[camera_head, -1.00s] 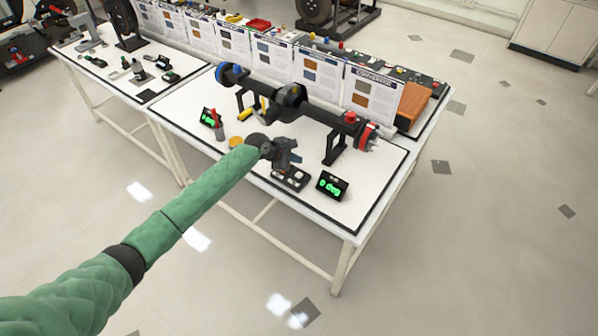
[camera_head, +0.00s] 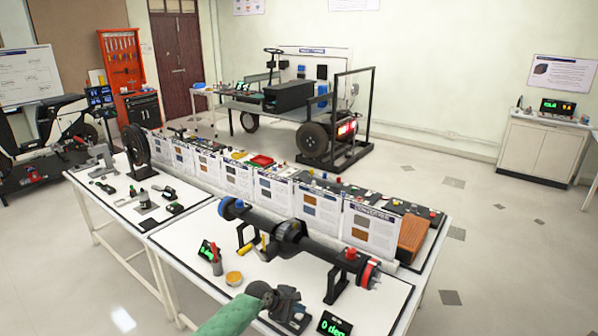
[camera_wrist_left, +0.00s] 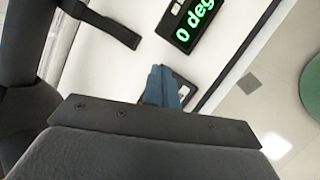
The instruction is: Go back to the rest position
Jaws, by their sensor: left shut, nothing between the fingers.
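My left arm, in a green sleeve, comes in from the bottom of the head view. Its dark left gripper (camera_head: 290,296) is over the front of the white table (camera_head: 190,262), with a small black device (camera_head: 297,322) partly hidden behind it. In the left wrist view the bluish fingertips (camera_wrist_left: 161,86) are together with nothing between them. A green-lit display (camera_head: 334,325) stands to the right of the gripper; it also shows in the left wrist view (camera_wrist_left: 195,22). My right gripper is in neither view.
A black axle (camera_head: 290,236) on stands lies behind the gripper. A red-handled tool (camera_head: 215,262), a yellow-orange disc (camera_head: 234,278) and another display (camera_head: 208,250) are to its left. Information panels (camera_head: 320,212) line the back. Floor at right is open.

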